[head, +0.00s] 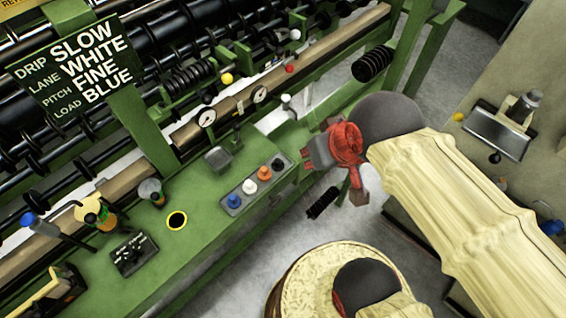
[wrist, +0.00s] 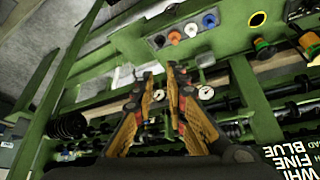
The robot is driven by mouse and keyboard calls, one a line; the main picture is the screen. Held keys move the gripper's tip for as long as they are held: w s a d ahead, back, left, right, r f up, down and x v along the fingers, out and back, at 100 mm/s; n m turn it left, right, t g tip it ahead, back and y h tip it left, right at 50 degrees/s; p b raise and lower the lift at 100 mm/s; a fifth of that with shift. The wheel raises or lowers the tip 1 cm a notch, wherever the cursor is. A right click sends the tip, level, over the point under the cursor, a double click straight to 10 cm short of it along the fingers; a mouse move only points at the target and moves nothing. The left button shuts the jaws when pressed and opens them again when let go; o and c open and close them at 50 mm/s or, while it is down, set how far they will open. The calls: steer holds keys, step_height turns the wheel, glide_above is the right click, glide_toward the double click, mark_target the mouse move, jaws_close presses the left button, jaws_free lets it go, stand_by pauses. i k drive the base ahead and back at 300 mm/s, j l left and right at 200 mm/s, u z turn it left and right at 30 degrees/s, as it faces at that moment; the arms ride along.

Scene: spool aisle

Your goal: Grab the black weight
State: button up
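The black weight (head: 277,163) is a small black piece at the far right end of a grey tray (head: 243,207) on the green bench. Beside it in a row stand orange, white and blue pieces. In the wrist view the black weight (wrist: 160,41) shows at the left end of the tray, beyond and above my fingertips. My gripper (head: 338,165) hangs to the right of the tray in the head view, apart from it. In the wrist view my gripper (wrist: 161,70) shows a clear gap between its fingers with nothing held.
A green machine with rollers and two gauges (head: 207,117) stands behind the bench. A black coil (head: 371,64) sits at upper right. A yellow-ringed hole (head: 177,220) and a black switch box (head: 133,253) are left of the tray.

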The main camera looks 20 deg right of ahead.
mark_target(278, 165)
steer(key=j+z, duration=0.15)
steer(key=z, duration=1.5)
steer(key=k+j+z, duration=0.35)
steer(key=k+j, duration=0.35)
